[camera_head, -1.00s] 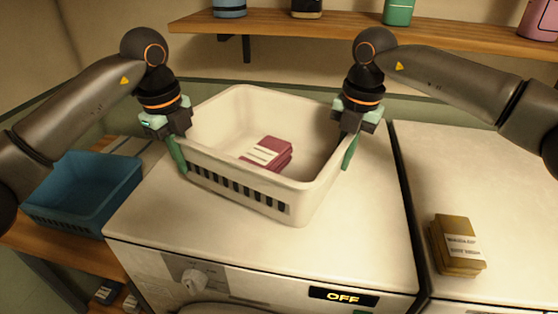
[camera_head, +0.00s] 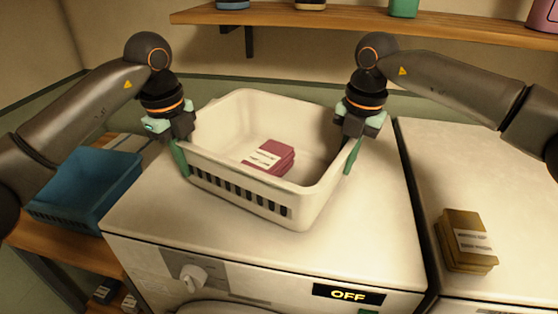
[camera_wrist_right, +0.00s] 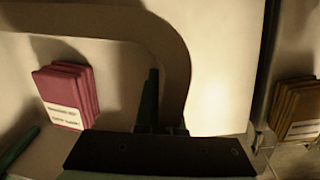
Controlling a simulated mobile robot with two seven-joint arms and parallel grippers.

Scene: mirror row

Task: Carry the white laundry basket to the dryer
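The white laundry basket (camera_head: 262,204) is over the left machine's top in the head view, with a dark red folded stack (camera_head: 270,157) inside. The stack also shows in the right wrist view (camera_wrist_right: 68,95). My left gripper (camera_head: 181,158) is shut on the basket's left rim. My right gripper (camera_head: 352,152) is shut on its right rim. The basket's rim (camera_wrist_right: 172,50) curves around a dark green finger in the right wrist view. The inner fingertips are mostly hidden in the head view. I cannot tell whether the basket's bottom touches the machine.
The left machine (camera_head: 225,255) has a display reading OFF (camera_head: 347,293). A second machine (camera_head: 435,150) stands right of it, bearing a mustard stack (camera_head: 466,242). A blue basket (camera_head: 85,190) sits on a wooden bench at left. A shelf (camera_head: 330,22) with containers runs behind.

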